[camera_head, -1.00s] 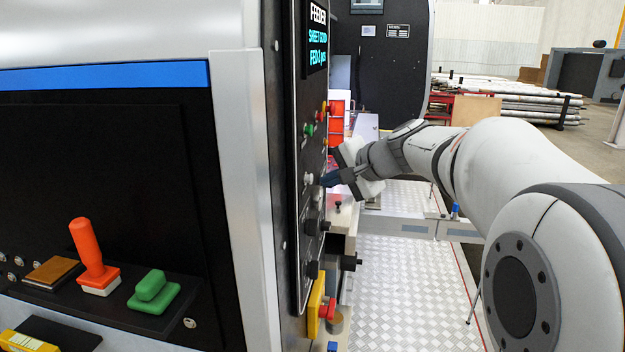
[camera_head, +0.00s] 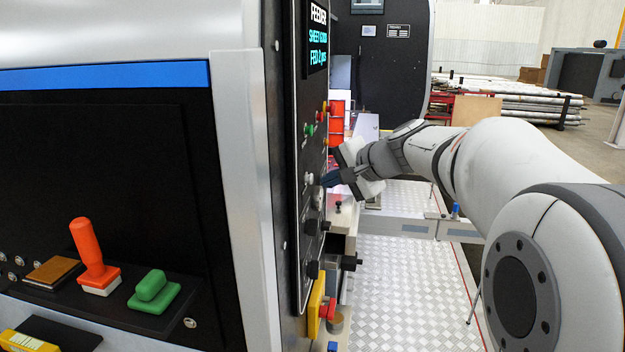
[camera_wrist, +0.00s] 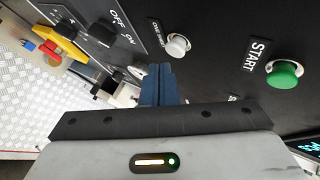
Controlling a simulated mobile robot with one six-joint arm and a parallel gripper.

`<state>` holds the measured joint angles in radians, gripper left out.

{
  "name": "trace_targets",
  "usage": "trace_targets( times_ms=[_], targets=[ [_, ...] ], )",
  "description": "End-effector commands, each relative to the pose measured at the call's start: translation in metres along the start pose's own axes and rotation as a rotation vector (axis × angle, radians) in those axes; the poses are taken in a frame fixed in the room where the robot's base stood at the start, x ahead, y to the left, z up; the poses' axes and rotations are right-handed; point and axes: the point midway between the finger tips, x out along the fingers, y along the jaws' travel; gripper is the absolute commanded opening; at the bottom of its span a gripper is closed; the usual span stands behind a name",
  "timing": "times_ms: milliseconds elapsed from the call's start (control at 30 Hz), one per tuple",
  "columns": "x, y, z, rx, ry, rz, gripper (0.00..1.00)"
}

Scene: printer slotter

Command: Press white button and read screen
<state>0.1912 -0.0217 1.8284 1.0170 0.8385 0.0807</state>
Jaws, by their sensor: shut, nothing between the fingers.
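The white button (camera_wrist: 178,45) sits on the black control panel in the wrist view, beside a label that I can read only in part. My gripper (camera_wrist: 158,72) is shut and empty, with its blue fingertips just left of and below the white button in that view; a gap shows between them. In the head view my gripper (camera_head: 328,179) points at the panel from the right, close to a light-coloured knob or button (camera_head: 309,179). The screen (camera_head: 318,35) at the panel's top shows FEEDER, a SHEET line and a FED line, seen at a steep angle.
A green START button (camera_wrist: 284,74) lies right of the white one. A black OFF/ON switch (camera_wrist: 103,34) and a red and yellow switch (camera_wrist: 50,50) are to the left. An orange-handled tool (camera_head: 92,255) rests on a ledge. The metal floor (camera_head: 405,290) is clear.

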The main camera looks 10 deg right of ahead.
Motion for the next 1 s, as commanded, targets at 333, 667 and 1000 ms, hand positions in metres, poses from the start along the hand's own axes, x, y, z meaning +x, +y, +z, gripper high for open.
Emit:
trace_targets(
  times_ms=[333,667,1000],
  targets=[
    [0.0032,-0.0017,0.0025,-0.001,-0.001,0.0,0.0],
    [0.0058,-0.0043,0.0043,0.0,0.0,0.0,0.0],
    [0.007,-0.0052,0.0052,0.0,0.0,0.0,0.0]
  ],
)
